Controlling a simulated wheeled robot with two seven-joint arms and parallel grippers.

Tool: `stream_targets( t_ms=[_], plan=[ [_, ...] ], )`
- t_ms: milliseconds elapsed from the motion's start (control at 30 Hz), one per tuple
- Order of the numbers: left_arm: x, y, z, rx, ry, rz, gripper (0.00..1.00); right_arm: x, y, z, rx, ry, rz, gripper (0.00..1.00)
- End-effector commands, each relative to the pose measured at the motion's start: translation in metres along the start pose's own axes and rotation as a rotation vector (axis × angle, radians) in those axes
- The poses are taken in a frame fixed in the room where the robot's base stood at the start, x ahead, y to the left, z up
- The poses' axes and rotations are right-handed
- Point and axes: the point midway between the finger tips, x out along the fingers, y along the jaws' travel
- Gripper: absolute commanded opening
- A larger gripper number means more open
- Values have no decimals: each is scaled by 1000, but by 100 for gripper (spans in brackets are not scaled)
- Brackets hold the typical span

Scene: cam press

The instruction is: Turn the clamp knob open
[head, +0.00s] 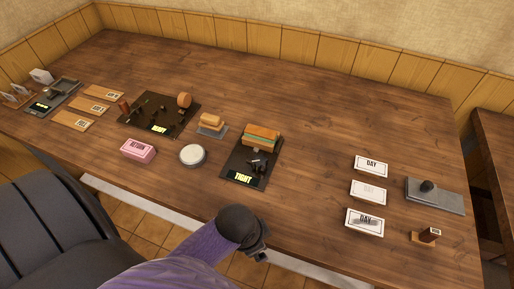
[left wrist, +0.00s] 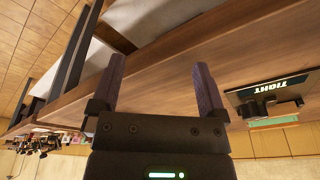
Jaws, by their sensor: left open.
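The clamp board (head: 233,166) is a black plate with a lit TIGHT label at its front. Small dark clamp parts (head: 258,166) sit on it, in front of an orange and green block (head: 262,137). Which dark part is the knob is too small to tell. In the left wrist view the clamp board (left wrist: 240,97) shows upside down at the right, with dark parts (left wrist: 256,109) on it. My left gripper (head: 259,254) is at the table's front edge, nearer than the board and apart from it. Its fingers (left wrist: 158,68) are spread and empty in the left wrist view.
A white round disc (head: 192,155) and a pink box (head: 138,150) lie left of the board. Another black board (head: 140,130) with small parts stands further left. The table between is clear.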

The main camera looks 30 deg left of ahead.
Motion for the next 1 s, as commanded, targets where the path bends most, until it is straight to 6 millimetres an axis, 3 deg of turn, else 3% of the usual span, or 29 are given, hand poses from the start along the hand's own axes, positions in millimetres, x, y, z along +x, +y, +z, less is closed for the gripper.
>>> stream_targets(
  t_ms=[433, 667, 867, 1000],
  plan=[
    [5, -17, -26, 244, -17, 29, 95, 1, -2, -2, 0, 3, -3, 59],
    [5, -41, -50, 483, -44, 49, 95, 2, -2, -2, 0, 3, -3, 59],
    [-13, -98, -87, 861, -107, 83, 95, 4, -2, -1, 0, 2, -3, 59],
    [-48, -153, -111, 1131, -150, 128, 95, 6, -2, -1, 0, 1, -3, 59]
  ],
)
